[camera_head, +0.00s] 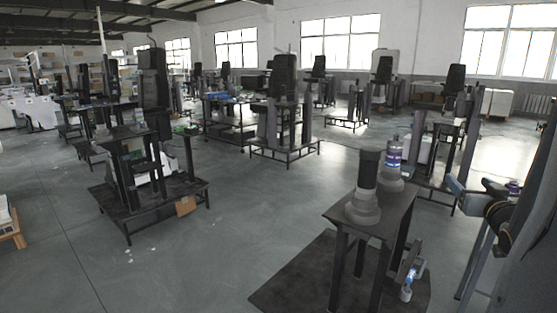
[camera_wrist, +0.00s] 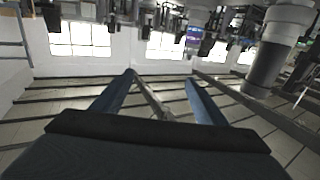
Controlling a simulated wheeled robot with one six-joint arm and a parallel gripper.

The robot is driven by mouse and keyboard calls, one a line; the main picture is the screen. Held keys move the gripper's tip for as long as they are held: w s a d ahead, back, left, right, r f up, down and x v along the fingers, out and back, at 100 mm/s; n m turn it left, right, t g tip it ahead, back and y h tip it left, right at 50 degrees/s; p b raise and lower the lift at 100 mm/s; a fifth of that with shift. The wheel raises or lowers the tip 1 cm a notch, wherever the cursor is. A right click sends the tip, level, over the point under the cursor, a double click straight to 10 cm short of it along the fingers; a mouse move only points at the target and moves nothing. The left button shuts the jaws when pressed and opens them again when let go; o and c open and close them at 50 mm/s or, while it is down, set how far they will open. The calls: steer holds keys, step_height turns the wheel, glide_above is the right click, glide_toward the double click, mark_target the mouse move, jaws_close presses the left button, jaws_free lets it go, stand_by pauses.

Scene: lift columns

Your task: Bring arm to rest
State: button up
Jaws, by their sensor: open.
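My gripper (camera_wrist: 160,82) is open and empty in the wrist view, its two bluish fingers apart with nothing between them. In the head view my arm (camera_head: 505,225) is at the right edge, raised beside a small dark table (camera_head: 338,215). On the table stand a black cylinder on a grey stepped base (camera_head: 366,185) and a grey cylinder with a blue and purple band (camera_head: 392,158). My gripper is apart from both. A grey stepped column (camera_wrist: 268,58) shows at the right of the wrist view.
A small blue and white item (camera_head: 406,292) is low beside the table's legs. A dark mat (camera_head: 290,283) lies under the table. A workstation on a dark platform (camera_head: 150,212) stands at left, with several more behind.

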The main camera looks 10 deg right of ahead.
steer(key=w+a+f+n+g+y, duration=0.1)
steer(key=w+a+f+g+y, duration=0.15)
steer(key=a+f, duration=0.55)
steer(key=w+a+f+n+g+y, duration=0.1)
steer(key=w+a+f+g+y, duration=0.2)
steer(key=a, duration=0.9)
steer(key=s+a+f+n+g+y, duration=0.1)
steer(key=s+a+f+g, duration=0.1)
steer(key=s+a+g, duration=0.3)
steer(key=s+a+f+n+g+y, duration=0.1)
steer(key=s+a+g, duration=0.4)
steer(key=s+a, duration=0.6)
steer(key=a+f+n, duration=0.1)
steer(key=a+f, duration=0.1)
steer(key=a, duration=0.5)
steer(key=shift+s+a, duration=0.15)
